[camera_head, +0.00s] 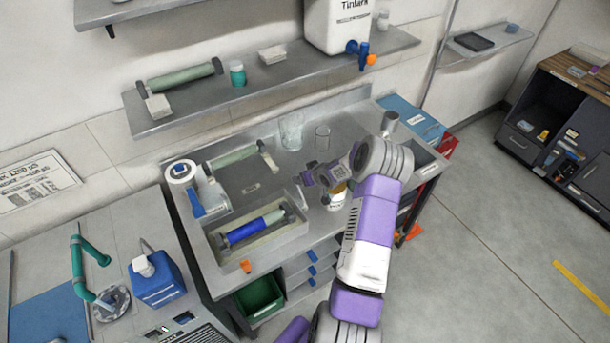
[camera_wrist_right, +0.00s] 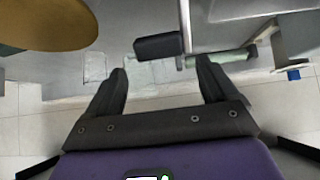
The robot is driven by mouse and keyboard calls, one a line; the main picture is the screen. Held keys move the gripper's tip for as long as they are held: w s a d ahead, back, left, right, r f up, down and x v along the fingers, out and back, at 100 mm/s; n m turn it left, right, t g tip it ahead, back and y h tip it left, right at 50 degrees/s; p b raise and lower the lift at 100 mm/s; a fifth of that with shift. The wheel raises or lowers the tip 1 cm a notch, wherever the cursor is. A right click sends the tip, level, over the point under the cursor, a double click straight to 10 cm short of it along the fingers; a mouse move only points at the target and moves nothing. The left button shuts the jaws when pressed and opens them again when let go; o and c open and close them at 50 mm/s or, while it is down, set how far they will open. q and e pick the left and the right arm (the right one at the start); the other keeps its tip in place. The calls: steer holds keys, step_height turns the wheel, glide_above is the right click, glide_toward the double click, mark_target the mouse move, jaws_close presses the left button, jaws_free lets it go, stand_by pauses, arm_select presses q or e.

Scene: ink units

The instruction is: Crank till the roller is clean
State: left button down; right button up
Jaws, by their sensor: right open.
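The roller (camera_head: 250,230) lies in a shallow grey tray (camera_head: 222,252) on the workbench. In the right wrist view my right gripper (camera_wrist_right: 161,68) is open and empty. A dark handle (camera_wrist_right: 158,46) on a thin metal arm, seemingly the crank, is just beyond the fingertips, between them and apart from them. My left gripper is out of view.
A labelled can (camera_head: 336,200) stands close to my right wrist. Clear glass vessels (camera_head: 291,132) stand behind. A second, pale green roller (camera_head: 234,156) lies at the back of the bench. An orange piece (camera_head: 246,266) sits at the front edge.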

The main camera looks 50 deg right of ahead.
steer(key=shift+v, duration=2.25)
